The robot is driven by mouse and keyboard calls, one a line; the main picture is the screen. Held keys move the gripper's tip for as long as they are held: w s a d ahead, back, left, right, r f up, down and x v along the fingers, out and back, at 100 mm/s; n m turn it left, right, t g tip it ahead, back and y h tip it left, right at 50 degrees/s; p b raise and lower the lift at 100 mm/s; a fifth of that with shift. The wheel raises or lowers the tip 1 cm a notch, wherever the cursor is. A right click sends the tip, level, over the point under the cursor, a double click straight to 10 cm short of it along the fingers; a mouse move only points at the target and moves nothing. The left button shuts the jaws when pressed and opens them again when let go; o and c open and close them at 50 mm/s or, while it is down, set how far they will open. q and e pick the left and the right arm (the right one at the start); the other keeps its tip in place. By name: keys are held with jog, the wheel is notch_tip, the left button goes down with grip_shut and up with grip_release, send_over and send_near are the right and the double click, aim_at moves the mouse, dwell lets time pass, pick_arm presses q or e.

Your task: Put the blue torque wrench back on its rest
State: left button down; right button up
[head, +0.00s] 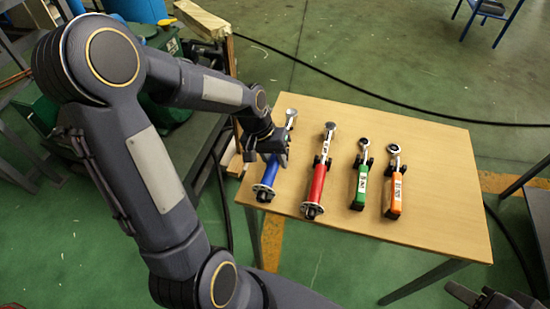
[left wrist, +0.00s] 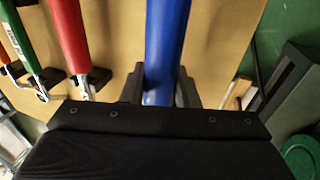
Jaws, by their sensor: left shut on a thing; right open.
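The blue torque wrench (head: 268,178) lies lengthwise at the left side of the wooden table, its silver head toward the far edge. My left gripper (head: 270,152) is shut on it around its middle. In the left wrist view the blue handle (left wrist: 167,45) runs between the fingers of my left gripper (left wrist: 160,90). Its rest is hidden under the gripper, and I cannot tell whether the wrench touches it. My right gripper (head: 490,297) is open and empty at the lower right, off the table.
On the wooden table (head: 440,210), a red wrench (head: 317,182), a green wrench (head: 360,185) and an orange wrench (head: 394,190) lie on black rests to the right of the blue one. The table's right part is clear. A black cable crosses the floor behind.

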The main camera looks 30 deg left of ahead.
pick_arm(q)
jog(key=shift+f+b, duration=0.9)
jog(key=shift+f, duration=0.25)
jog(key=c, duration=1)
grip_release()
jog(key=shift+c, duration=0.2)
jog(key=shift+s+f, duration=0.1)
jog(key=shift+f, duration=0.05)
jog(key=v, duration=0.3)
jog(key=p+v, duration=0.1)
jog(key=v, duration=0.4)
jog(key=shift+d+r, duration=0.2)
jog(key=shift+r, duration=0.25)
jog(key=s+d+r+t+p, duration=0.2)
jog(key=s+r, duration=0.3)
jog(key=s, duration=0.3)
jog(key=s+d+r+m+t+p, duration=0.1)
jog(key=s+d+r+t+p, duration=0.1)
jog(key=s+d+r+p, duration=0.2)
jog(key=s+r, duration=0.2)
jog(key=s, duration=0.1)
jog(key=shift+s+h, duration=0.3)
jog(key=shift+s, duration=0.05)
